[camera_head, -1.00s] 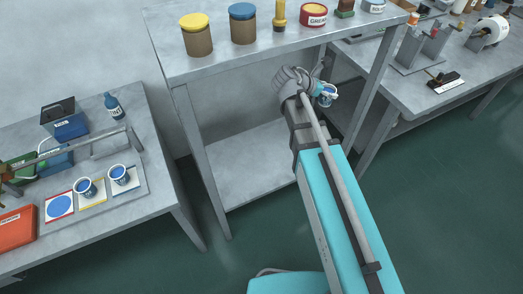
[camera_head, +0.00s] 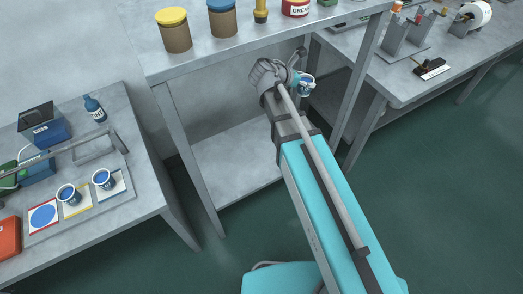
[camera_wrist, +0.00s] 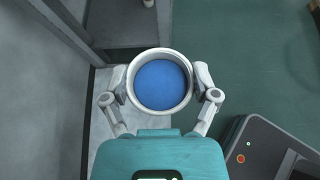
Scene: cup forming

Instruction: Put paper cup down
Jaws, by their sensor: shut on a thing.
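My gripper (camera_wrist: 160,95) is shut on a paper cup (camera_wrist: 160,84) with a white rim and a blue inside, its fingers on either side of the rim. In the head view my gripper (camera_head: 301,84) and the held cup (camera_head: 307,77) show small, in front of the tall shelf's right part. The cup is in the air, with no surface touching it that I can see. Two similar cups, a left one (camera_head: 67,194) and a right one (camera_head: 103,179), stand on a grey tray (camera_head: 128,197) on the left table.
A red-bordered card with a blue disc (camera_head: 43,215) lies on the tray, left of the cups. A blue bottle (camera_head: 94,108) and a blue box (camera_head: 50,130) stand behind. The tall shelf (camera_head: 160,63) carries jars. A right bench (camera_head: 405,85) holds tools.

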